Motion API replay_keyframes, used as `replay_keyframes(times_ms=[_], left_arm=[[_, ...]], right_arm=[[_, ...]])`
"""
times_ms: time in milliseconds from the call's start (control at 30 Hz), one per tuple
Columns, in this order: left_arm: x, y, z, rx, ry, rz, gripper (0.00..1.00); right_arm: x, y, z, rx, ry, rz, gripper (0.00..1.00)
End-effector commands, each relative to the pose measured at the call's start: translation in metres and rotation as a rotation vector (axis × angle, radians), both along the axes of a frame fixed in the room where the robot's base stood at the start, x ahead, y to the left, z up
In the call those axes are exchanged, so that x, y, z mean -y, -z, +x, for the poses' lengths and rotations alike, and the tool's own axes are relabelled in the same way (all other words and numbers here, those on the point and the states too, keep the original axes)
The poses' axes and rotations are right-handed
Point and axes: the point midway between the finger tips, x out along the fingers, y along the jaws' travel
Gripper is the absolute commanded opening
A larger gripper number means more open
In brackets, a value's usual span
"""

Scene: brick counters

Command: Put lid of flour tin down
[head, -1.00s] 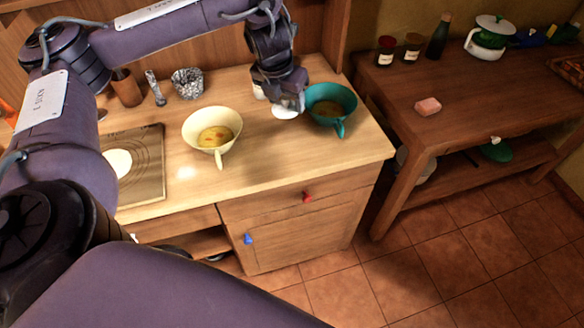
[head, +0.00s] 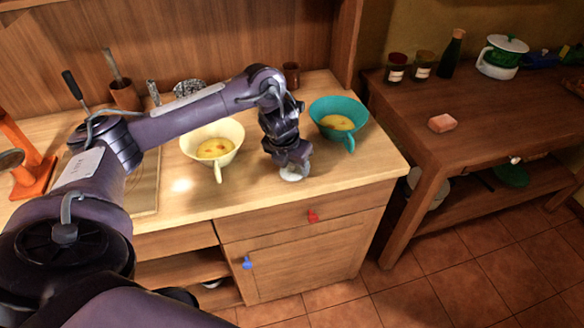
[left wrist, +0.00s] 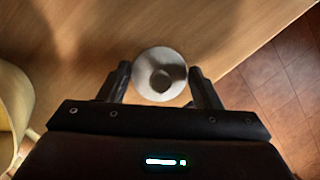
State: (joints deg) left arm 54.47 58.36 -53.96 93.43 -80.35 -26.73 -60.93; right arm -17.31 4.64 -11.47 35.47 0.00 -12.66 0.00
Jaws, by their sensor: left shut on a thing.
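My left gripper (head: 292,160) points down over the front part of the wooden counter, right of the cream bowl. It is shut on a pale round lid (head: 294,173). In the left wrist view the lid (left wrist: 160,84) lies between the two fingers (left wrist: 160,88), with its round knob at its middle. It is at or just above the counter top; I cannot tell if it touches. A small brown container (head: 291,75) stands at the back of the counter; I cannot tell if it is the flour tin. My right gripper is not in view.
The cream bowl (head: 229,137) is left of the gripper and the teal bowl (head: 352,108) is behind it to the right. The counter's front edge is close. Bare counter (head: 345,165) lies to the right. A second table (head: 480,110) stands farther right.

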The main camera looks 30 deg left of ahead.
Motion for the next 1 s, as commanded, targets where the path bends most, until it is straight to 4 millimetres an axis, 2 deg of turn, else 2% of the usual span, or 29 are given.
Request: replay_keyframes(times_ms=[100, 467, 500, 633, 867, 1000], left_arm=[[-0.0002, 0.0105, -0.0001, 0.001, 0.000, 0.001, 0.36], [-0.0001, 0.0157, 0.0002, 0.002, 0.000, 0.000, 0.36], [-0.0001, 0.0140, 0.0003, 0.002, 0.000, 0.000, 0.63], [-0.0001, 0.0140, 0.0002, 0.002, 0.000, 0.000, 0.80], [-0.0001, 0.0137, 0.0002, 0.002, 0.000, 0.000, 0.80], [0.0001, 0.0070, 0.0002, 0.003, 0.000, 0.000, 0.80]], right_arm=[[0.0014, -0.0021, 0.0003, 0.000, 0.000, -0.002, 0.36], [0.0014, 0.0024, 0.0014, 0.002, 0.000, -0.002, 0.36], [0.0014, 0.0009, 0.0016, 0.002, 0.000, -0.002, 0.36], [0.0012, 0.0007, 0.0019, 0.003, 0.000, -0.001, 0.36], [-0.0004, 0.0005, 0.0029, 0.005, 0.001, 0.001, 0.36], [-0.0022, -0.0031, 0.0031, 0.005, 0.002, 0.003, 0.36]])
